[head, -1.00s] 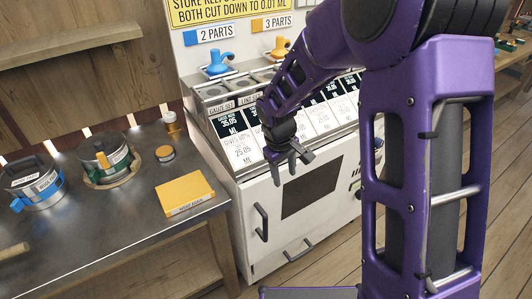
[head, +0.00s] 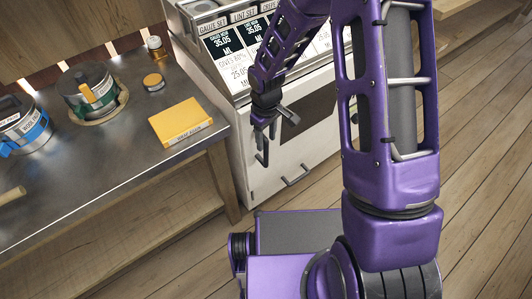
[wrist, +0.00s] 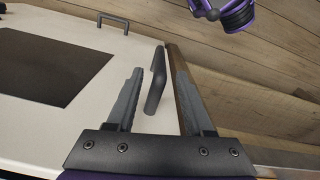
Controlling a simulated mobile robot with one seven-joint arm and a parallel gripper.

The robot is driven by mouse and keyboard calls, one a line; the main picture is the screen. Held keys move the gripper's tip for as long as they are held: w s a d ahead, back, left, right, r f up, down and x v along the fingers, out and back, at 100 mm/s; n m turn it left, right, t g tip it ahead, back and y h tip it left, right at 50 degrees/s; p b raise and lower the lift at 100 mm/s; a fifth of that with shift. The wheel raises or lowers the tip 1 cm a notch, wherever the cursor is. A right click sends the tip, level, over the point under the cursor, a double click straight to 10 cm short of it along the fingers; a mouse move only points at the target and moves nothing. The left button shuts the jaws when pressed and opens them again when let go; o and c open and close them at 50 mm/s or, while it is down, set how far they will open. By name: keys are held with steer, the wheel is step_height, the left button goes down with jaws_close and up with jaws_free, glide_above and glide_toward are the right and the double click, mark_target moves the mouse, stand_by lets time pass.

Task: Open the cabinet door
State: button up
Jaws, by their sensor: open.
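The white cabinet (head: 300,155) has a front door with a dark window (wrist: 50,62) and a dark upright bar handle (wrist: 155,82) near one edge. A second dark handle (head: 298,175) sits low on the cabinet front and also shows at the top of the wrist view (wrist: 113,20). My gripper (head: 265,135) is in front of the cabinet at the upright handle. In the wrist view my gripper (wrist: 158,70) is open, with the handle appearing between its two fingers. I cannot tell whether either finger touches it. The door looks shut.
A metal-topped table (head: 100,180) stands left of the cabinet, close to the handle side. It holds a yellow box (head: 182,122), a lidded pot (head: 88,88) and a blue-banded pot (head: 22,128). Wooden floor (head: 470,190) is free at the right.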

mark_target(266, 152)
step_height(266, 152, down, 7)
steer(key=shift+b, duration=0.55)
jaws_close()
steer(key=shift+a, duration=0.1)
stand_by(1.0)
